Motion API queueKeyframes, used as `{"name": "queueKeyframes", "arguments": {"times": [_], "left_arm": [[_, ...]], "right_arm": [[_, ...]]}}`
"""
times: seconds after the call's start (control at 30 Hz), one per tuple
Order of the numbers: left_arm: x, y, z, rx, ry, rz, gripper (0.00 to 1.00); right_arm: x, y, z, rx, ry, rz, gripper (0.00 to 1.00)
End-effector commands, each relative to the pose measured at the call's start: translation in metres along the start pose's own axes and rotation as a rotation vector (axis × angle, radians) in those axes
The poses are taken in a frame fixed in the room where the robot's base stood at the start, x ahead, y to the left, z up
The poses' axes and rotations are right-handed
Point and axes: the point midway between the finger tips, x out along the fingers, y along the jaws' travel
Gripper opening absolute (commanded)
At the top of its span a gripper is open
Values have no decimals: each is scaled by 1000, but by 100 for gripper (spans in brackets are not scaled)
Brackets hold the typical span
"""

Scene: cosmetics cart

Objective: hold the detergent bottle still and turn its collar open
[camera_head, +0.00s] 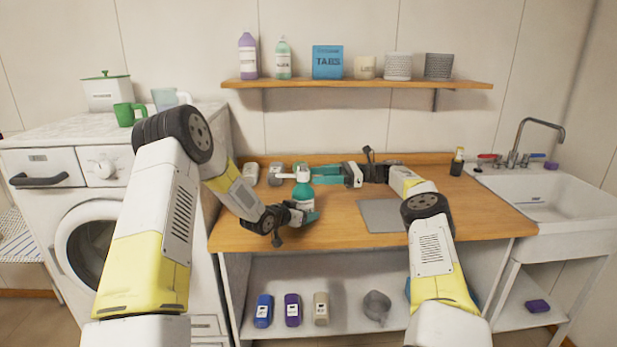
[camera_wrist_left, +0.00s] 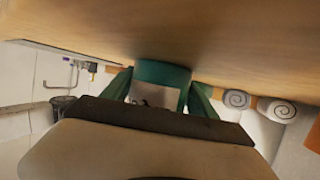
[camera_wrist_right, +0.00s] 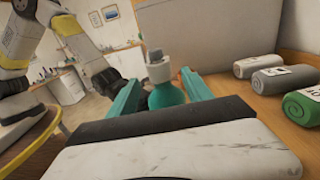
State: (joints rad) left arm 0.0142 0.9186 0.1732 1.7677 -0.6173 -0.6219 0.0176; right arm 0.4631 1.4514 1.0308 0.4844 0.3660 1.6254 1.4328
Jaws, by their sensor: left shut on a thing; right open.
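The teal detergent bottle (camera_head: 304,193) stands upright on the wooden table, with a white label and a pale collar and spout on top. My left gripper (camera_head: 301,211) is shut on its lower body from the front. In the left wrist view the bottle (camera_wrist_left: 162,73) sits between the fingers. My right gripper (camera_head: 318,175) is open at the height of the bottle's top, just to its right. In the right wrist view the collar (camera_wrist_right: 160,71) lies ahead, lined up between the two parted fingers (camera_wrist_right: 160,80); I cannot tell whether it is fully between them.
Rolled towels (camera_head: 274,174) lie at the table's back left; they also show in the right wrist view (camera_wrist_right: 285,80). A grey mat (camera_head: 383,215) lies right of the bottle. A small dark bottle (camera_head: 457,162) stands near the sink (camera_head: 550,190). A wall shelf (camera_head: 360,84) hangs above.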

Motion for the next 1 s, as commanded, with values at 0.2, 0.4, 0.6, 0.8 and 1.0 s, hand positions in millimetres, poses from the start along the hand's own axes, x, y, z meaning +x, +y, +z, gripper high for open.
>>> {"name": "queueKeyframes", "arguments": {"times": [0.2,0.4,0.6,0.8,1.0], "left_arm": [[0,-1,0,0,1,-2,0],[0,-1,0,0,1,-1,0],[0,-1,0,0,0,-1,0],[0,-1,0,0,0,-1,0],[0,-1,0,0,0,-1,0]], "right_arm": [[-13,0,-1,1,2,0,59],[-15,1,0,1,2,1,59],[-13,-1,2,-12,16,-1,37],[1,-20,29,-207,233,-34,0],[29,-51,84,-700,749,27,0]]}}
